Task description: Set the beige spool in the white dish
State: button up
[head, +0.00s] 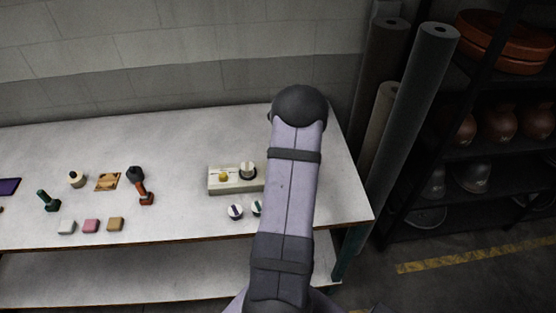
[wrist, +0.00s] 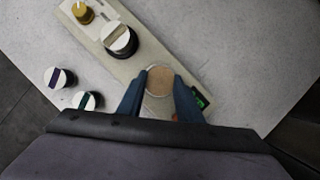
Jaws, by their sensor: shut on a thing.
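In the wrist view, my gripper (wrist: 160,84) has its two blue fingers on either side of a round tan-topped thing, which I take for the beige spool (wrist: 159,78). The fingers are shut on it. A thin pale rim shows around its top; I cannot tell whether this is the spool's own edge or the white dish. The spool is seen from above over the long cream block, and its height over the block cannot be told. No separate white dish can be made out. In the head view, my arm hides the gripper and the spool.
The cream block (head: 235,187) carries a yellow knob (head: 223,176) and a white-topped dark cylinder (head: 248,170). A small green display (wrist: 198,100) is beside the right finger. Two striped round pieces (wrist: 58,78) (wrist: 85,101) lie in front. Several small items stand at the table's left.

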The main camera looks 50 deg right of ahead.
jog(key=shift+f, duration=0.4)
dwell(0.5)
jog(key=o, duration=1.1)
jog(key=b+v, duration=0.2)
jog(key=v, duration=0.5)
jog(key=shift+r, duration=0.2)
